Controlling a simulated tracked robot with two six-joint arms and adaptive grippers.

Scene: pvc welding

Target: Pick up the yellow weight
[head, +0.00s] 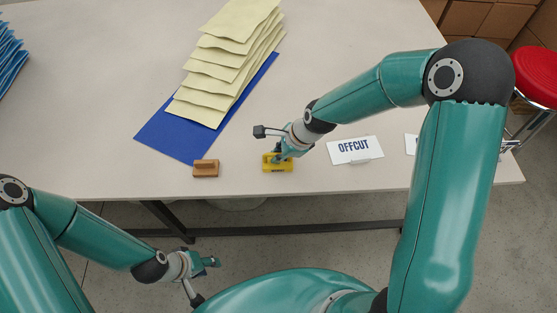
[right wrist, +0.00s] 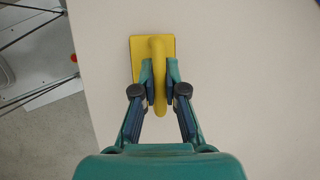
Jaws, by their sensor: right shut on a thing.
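The yellow weight (head: 285,168) sits near the front edge of the table, a flat plate with a raised handle. It also shows in the right wrist view (right wrist: 137,62), where its handle (right wrist: 159,75) lies between my right fingers. My right gripper (head: 281,156) comes down on it from above and is shut on the handle; in the right wrist view the fingers (right wrist: 159,92) press on both sides of it. My left gripper (head: 212,263) is off the table at the lower left, away from the weight. Its fingers are too small to tell their state.
A wooden block with a handle (head: 206,168) sits left of the weight. A blue sheet (head: 160,133) bears stacked yellow sheets (head: 230,55) behind. An OFFCUT sign (head: 355,150) stands to the right, with another white sign (head: 411,144) partly hidden by my arm. The table's front edge is close.

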